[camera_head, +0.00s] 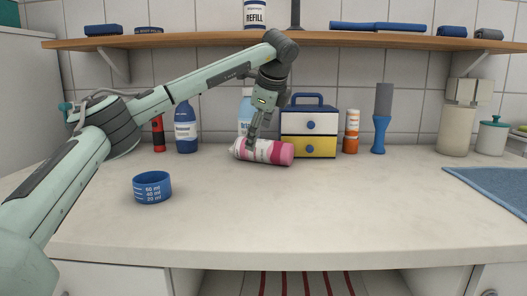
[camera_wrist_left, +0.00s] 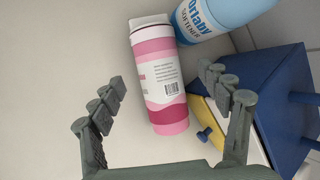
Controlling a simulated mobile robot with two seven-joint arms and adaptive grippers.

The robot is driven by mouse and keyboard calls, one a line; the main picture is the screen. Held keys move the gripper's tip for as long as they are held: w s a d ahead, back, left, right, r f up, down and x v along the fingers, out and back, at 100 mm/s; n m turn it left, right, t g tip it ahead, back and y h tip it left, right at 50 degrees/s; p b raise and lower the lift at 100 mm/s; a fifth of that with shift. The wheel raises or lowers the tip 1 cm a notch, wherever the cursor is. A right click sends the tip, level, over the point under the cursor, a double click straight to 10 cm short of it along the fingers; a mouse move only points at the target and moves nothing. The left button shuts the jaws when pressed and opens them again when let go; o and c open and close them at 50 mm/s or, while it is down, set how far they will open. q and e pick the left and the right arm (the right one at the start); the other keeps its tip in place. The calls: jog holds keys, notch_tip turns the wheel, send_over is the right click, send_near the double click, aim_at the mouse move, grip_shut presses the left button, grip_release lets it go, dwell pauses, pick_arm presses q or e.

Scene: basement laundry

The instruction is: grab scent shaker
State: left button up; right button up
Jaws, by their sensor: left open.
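The scent shaker (camera_head: 279,153) is a pink and white striped bottle with a white cap. It lies on its side on the counter, in front of the small drawer box. My right gripper is not in view.
Close behind stand a blue-white-yellow drawer box (camera_head: 309,122) and a light blue softener bottle (camera_wrist_left: 215,14). A blue bottle (camera_head: 186,128) stands left of them. A blue measuring cup (camera_head: 152,187) is at the front left. The front middle of the counter (camera_head: 300,215) is clear.

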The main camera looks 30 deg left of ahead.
aim_at(254, 161)
pick_arm(q)
jog(key=x, duration=0.4)
jog(key=shift+s+a, duration=0.15)
jog(key=shift+s, duration=0.1)
jog(key=shift+w+a+f, duration=0.2)
jog(key=shift+f, duration=0.15)
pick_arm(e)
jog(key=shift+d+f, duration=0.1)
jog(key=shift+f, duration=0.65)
